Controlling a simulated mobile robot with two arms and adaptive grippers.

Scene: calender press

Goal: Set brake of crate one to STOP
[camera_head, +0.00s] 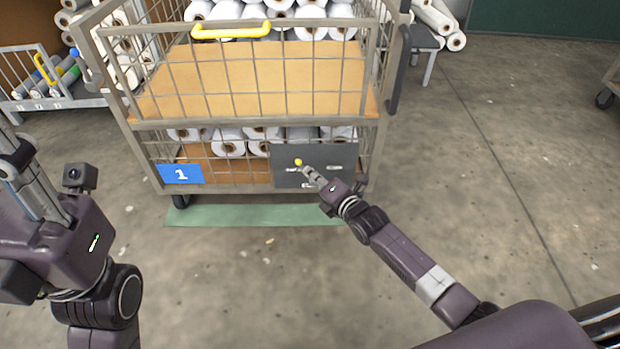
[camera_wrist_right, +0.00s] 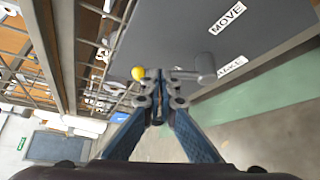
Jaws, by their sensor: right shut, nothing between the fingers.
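Crate one is a wire-mesh cart (camera_head: 250,124) with a blue plate marked 1 (camera_head: 181,174). A dark grey panel (camera_head: 343,157) on its lower right front carries the brake lever, with a yellow knob (camera_head: 298,162). In the right wrist view the knob (camera_wrist_right: 138,72) is left of the fingertips and a grey lever part (camera_wrist_right: 205,70) is right of them. My right gripper (camera_head: 307,171) is shut and empty, close to the knob; contact is unclear. My left gripper (camera_head: 22,172) is at the left edge, away from the crate.
White rolls fill the crate's lower shelf and stand behind its upper board (camera_head: 250,78). A yellow handle (camera_head: 231,30) is on the top rail. A green floor strip (camera_head: 250,215) lies under the front. Another rack (camera_head: 60,102) stands at left. Open floor lies right.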

